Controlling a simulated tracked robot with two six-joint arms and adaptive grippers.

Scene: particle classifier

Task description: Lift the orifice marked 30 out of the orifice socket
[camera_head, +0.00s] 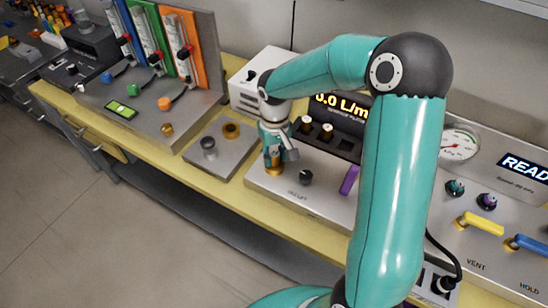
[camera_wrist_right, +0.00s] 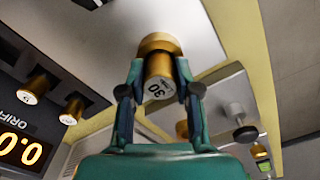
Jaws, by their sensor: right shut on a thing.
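The orifice marked 30 (camera_wrist_right: 159,88) is a small brass cylinder with a white end label, seen end-on in the wrist view. My right gripper (camera_wrist_right: 158,80) is shut on it, one finger on each side. A wider brass collar, apparently the orifice socket (camera_wrist_right: 157,42), shows behind it against the grey panel. In the head view my right gripper (camera_head: 276,152) points down at the panel, and brass (camera_head: 274,169) shows beneath it at the panel surface. I cannot tell whether the orifice is still seated. My left gripper is not in view.
Two brass-bodied orifices (camera_head: 306,124) stand in a dark rack behind my gripper. A black knob (camera_head: 305,177) is just right of it on the panel. A grey plate (camera_head: 205,165) with two fittings lies to the left. Colored flow tubes (camera_head: 150,45) stand further left.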

